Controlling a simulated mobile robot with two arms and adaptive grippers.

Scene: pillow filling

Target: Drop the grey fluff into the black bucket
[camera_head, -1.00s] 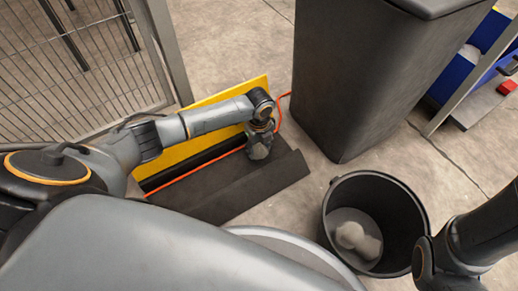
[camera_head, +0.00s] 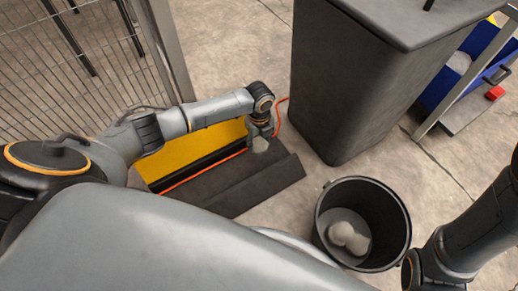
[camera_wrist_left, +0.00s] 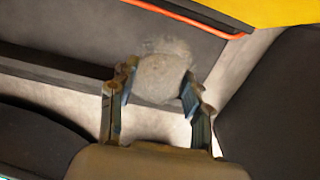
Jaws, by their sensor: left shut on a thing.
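The black bucket (camera_head: 388,208) stands on the floor at the lower right of the head view, with pale grey fluff lumps (camera_head: 348,238) lying inside it. My left gripper (camera_head: 262,136) is over the dark stepped block, left of and beyond the bucket. In the left wrist view, the left gripper (camera_wrist_left: 158,92) is shut on a grey fluff lump (camera_wrist_left: 164,72), which sits between its fingertips. The held lump shows only small in the head view (camera_head: 260,146). My right arm enters at the right, close to the bucket, but its gripper is hidden.
A tall dark bin (camera_head: 350,90) stands behind the bucket. The dark block (camera_head: 240,190) with a yellow panel (camera_head: 205,150) and an orange line lies under my left arm. A wire fence (camera_head: 70,60) is at the left. A blue container (camera_head: 465,70) stands at the far right.

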